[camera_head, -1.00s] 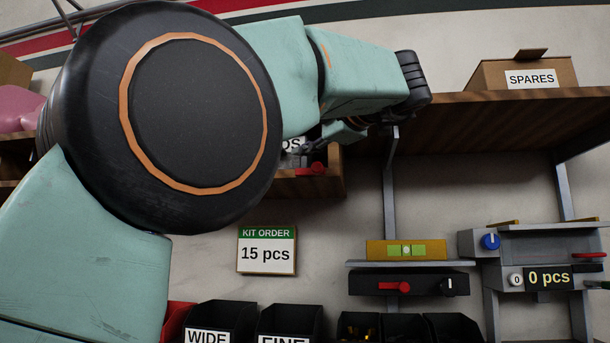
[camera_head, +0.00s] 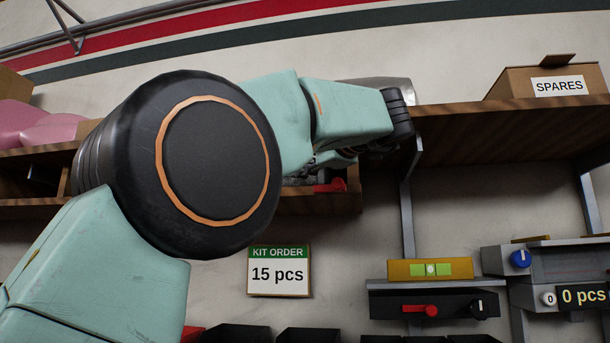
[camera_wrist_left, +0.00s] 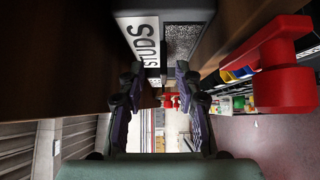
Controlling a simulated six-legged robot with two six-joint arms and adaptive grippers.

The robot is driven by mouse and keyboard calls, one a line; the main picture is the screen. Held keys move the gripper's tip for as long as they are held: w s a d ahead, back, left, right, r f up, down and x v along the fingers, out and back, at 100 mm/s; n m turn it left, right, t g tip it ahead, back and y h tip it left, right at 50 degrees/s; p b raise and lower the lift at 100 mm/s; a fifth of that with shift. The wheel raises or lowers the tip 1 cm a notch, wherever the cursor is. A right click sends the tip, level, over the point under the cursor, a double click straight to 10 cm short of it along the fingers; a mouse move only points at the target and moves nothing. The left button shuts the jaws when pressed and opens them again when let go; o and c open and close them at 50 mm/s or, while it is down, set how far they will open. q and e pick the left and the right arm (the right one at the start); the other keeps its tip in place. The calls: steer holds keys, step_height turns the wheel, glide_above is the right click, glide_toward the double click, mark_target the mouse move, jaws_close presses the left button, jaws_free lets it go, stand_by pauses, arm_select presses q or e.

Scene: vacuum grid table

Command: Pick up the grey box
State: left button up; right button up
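A grey box with a white STUDS label (camera_wrist_left: 143,42) is at the top of the left wrist view, with speckled grey contents (camera_wrist_left: 182,40) showing. I cannot clearly make it out in the head view, where my arm covers much of that shelf bay. My left gripper (camera_wrist_left: 158,92) has its two fingers spread apart with nothing held between them; the box lies just beyond the fingertips. In the head view the left gripper (camera_head: 328,163) is partly hidden by my own arm at the wooden shelf bay (camera_head: 345,202). My right gripper is in neither view.
A red lever (camera_head: 331,186) sticks out at the shelf bay; a large red handle (camera_wrist_left: 283,75) is close on the right in the wrist view. A SPARES carton (camera_head: 510,83) stands on the upper shelf (camera_head: 500,125). A KIT ORDER sign (camera_head: 278,272) hangs below.

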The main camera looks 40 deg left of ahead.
arm_select(q)
steer(key=a, duration=0.3)
steer(key=shift+w+a+f, duration=0.25)
steer(key=shift+a+f, duration=0.1)
steer(key=shift+a, duration=0.05)
steer(key=shift+d+r, duration=0.25)
steer(key=shift+d, duration=0.75)
steer(key=c, duration=0.6)
jaws_close()
steer(key=shift+a+f, duration=0.2)
steer(key=shift+a, duration=0.6)
steer(key=shift+d+r, duration=0.25)
steer(key=shift+d, duration=0.25)
steer(key=shift+a, duration=0.15)
